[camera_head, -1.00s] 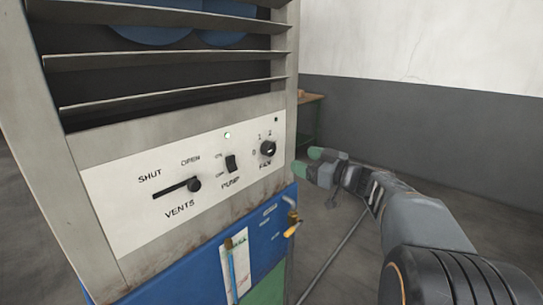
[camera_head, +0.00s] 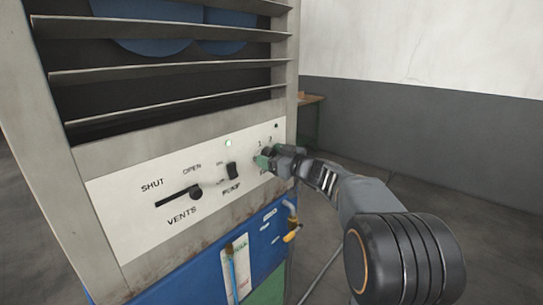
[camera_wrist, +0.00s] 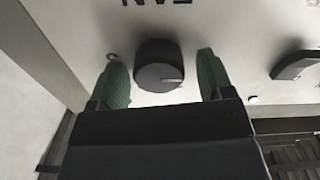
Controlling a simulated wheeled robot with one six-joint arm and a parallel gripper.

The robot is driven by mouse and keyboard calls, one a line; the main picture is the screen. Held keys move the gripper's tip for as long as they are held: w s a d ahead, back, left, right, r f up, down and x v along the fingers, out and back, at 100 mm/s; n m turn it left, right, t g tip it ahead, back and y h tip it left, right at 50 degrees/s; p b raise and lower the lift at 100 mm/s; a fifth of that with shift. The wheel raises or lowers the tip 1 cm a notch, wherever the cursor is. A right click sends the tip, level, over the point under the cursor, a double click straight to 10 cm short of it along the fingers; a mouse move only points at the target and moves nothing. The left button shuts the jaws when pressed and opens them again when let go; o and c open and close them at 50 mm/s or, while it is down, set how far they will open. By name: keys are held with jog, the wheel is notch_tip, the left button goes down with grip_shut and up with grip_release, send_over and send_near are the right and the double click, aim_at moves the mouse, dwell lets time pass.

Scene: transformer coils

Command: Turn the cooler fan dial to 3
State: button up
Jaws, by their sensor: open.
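The fan dial is a round black knob (camera_wrist: 158,66) with a white pointer line, below the inverted word FAN in the wrist view. Its line points right in that view. My gripper (camera_wrist: 162,80) is open, with one green fingertip on each side of the knob and a visible gap on both sides. In the head view my gripper (camera_head: 267,157) is at the right end of the white control panel (camera_head: 135,229) and hides the knob. The numbers 1 and 2 show above it; I cannot make out a 3.
The pump switch (camera_head: 232,170) is close left of my gripper, with a small lamp (camera_head: 228,143) above it. The vents slider (camera_head: 194,192) is farther left. A brass tap (camera_head: 292,235) sticks out below the panel. The floor to the right is open.

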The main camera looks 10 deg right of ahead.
jog(key=c, duration=0.9)
jog(key=shift+f+b, duration=0.1)
jog(key=shift+b, duration=0.2)
